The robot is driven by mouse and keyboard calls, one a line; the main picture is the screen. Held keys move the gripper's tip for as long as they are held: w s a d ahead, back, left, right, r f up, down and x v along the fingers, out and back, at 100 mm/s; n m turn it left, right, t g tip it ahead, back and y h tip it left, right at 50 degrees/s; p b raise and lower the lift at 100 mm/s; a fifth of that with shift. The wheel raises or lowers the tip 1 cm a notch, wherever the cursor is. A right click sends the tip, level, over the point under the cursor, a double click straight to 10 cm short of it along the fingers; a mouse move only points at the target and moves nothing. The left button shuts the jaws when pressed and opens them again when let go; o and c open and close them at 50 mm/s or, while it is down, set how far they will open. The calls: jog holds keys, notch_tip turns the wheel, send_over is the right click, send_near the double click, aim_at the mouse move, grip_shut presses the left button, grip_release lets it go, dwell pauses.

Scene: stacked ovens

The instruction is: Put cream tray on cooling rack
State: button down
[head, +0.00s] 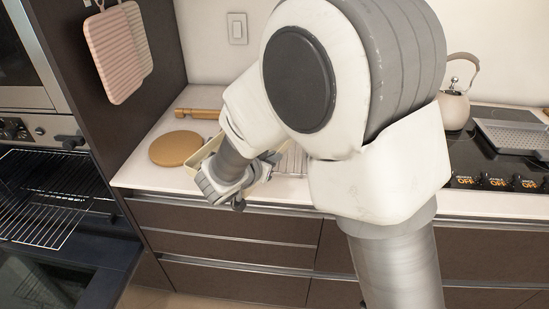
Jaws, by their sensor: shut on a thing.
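The cream tray (203,153) is mostly hidden behind my wrist in the head view. Its pale rim shows to the left of the wrist, and a bit of it seems to show to the right. My gripper (252,180) is shut on the tray near the counter's front edge. Its fingertips are largely hidden. The cooling rack (292,160) is a wire grid on the counter, just right of the gripper and partly covered by my arm. I cannot tell whether the tray touches the rack.
A round wooden board (175,149) and a rolling pin (198,113) lie on the counter (148,181) at left. The open oven (45,205) with wire racks stands far left. A kettle (454,108) and a cooktop (490,160) with a grey pan (512,137) are at right.

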jog(key=shift+f, duration=1.45)
jog(key=shift+f, duration=0.15)
jog(key=c, duration=1)
grip_release()
jog(key=shift+c, duration=0.2)
